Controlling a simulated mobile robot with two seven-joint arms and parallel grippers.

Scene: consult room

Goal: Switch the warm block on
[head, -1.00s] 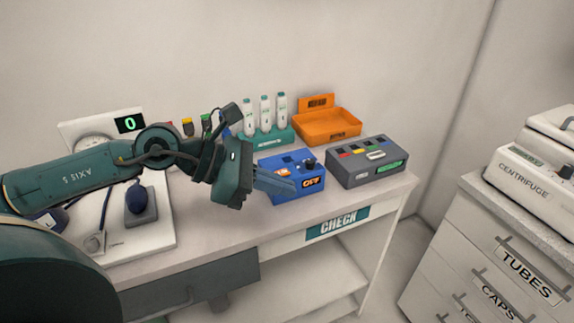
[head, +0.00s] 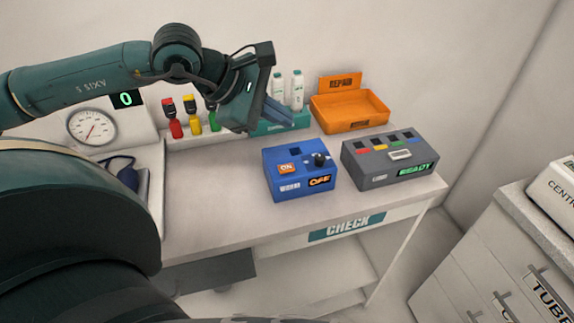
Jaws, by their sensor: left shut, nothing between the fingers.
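The blue box (head: 301,190), which I take for the warm block, stands on the table in the middle of the head view. An orange button (head: 287,168) marked ON is on its top left, and a black knob (head: 319,159) on its top right. Its front display (head: 319,181) reads OFF. A small white label is too blurred to read. My left gripper (head: 284,116) is shut and empty, up behind and left of the box, apart from it. It hides part of the bottle rack. My right gripper is not in view.
A grey box (head: 384,180) reading READY stands right of the blue box. Behind are an orange tray (head: 388,104) and a teal rack (head: 297,124) with white bottles. Coloured tubes (head: 194,114) and a dial gauge (head: 92,127) are left. The table front (head: 230,205) is clear.

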